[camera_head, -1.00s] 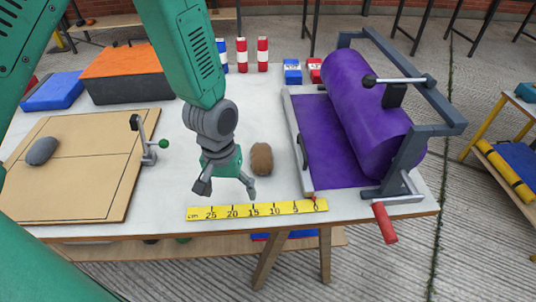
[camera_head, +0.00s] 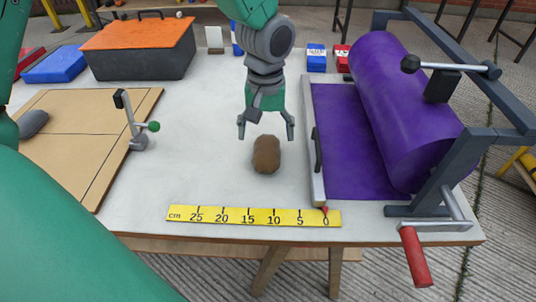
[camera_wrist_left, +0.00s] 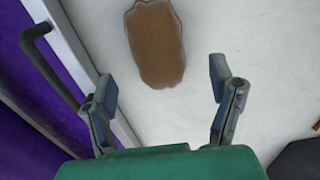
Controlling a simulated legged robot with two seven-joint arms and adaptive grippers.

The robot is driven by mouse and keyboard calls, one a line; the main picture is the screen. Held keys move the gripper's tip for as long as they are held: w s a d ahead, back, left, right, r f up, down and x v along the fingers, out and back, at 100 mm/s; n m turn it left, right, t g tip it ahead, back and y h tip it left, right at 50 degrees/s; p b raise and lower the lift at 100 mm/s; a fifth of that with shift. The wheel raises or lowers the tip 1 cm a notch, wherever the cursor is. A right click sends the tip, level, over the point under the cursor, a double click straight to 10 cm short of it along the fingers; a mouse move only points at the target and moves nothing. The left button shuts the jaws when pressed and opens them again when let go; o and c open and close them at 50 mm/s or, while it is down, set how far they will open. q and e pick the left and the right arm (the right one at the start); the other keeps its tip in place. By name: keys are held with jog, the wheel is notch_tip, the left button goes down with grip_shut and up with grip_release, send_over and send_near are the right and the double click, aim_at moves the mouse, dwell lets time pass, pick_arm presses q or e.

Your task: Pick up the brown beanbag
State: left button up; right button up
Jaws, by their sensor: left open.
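The brown beanbag (camera_head: 266,154) lies on the white tabletop (camera_head: 190,185), left of the purple roller machine. It also shows in the left wrist view (camera_wrist_left: 156,45), ahead of the fingers and lying between their lines. My left gripper (camera_head: 266,132) is open and empty, fingers pointing down, just behind the beanbag in the head view. In the left wrist view its two fingertips (camera_wrist_left: 163,82) are wide apart, and neither touches the beanbag. My right gripper is not in view.
The purple roller machine (camera_head: 400,110) with a red-handled crank (camera_head: 415,257) stands at the right. A yellow ruler (camera_head: 254,217) lies along the front edge.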

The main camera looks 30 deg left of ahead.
aim_at(267, 146)
pick_arm(q)
jog(key=shift+s+f, duration=0.15)
jog(key=shift+f, duration=0.2)
notch_tip(267, 146, down, 5)
jog(key=shift+d+r+b, duration=0.1)
jog(key=shift+d+b, duration=0.05)
jog(key=shift+b, duration=0.85)
jog(key=c, duration=1.7)
